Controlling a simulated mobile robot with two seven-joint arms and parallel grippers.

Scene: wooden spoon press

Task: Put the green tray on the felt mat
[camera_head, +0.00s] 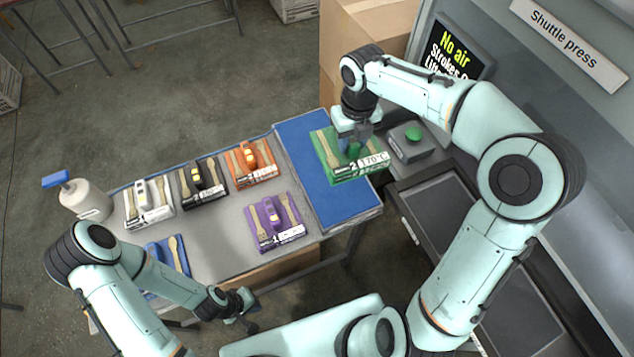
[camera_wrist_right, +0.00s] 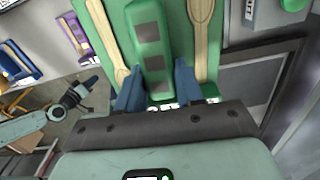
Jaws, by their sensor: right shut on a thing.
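The green tray (camera_head: 322,148) has a raised green block, a wooden spoon on each side and a label reading 170°C. It is over the right part of the blue felt mat (camera_head: 310,165), with its right side past the mat's edge. Whether it touches the mat or hangs above it, I cannot tell. My right gripper (camera_head: 355,140) is shut on the tray's raised block. In the right wrist view the gripper's blue fingers (camera_wrist_right: 157,85) are on either side of the block of the green tray (camera_wrist_right: 176,20). My left gripper (camera_head: 243,300) is off the table's front edge; its jaw opening is unclear.
White (camera_head: 148,203), black (camera_head: 203,182), orange (camera_head: 251,162), purple (camera_head: 277,222) and blue (camera_head: 170,255) trays stand on the grey table. A bottle (camera_head: 88,200) stands at its left end. A green-button box (camera_head: 412,142) and the press are right of the mat. The mat's left part is bare.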

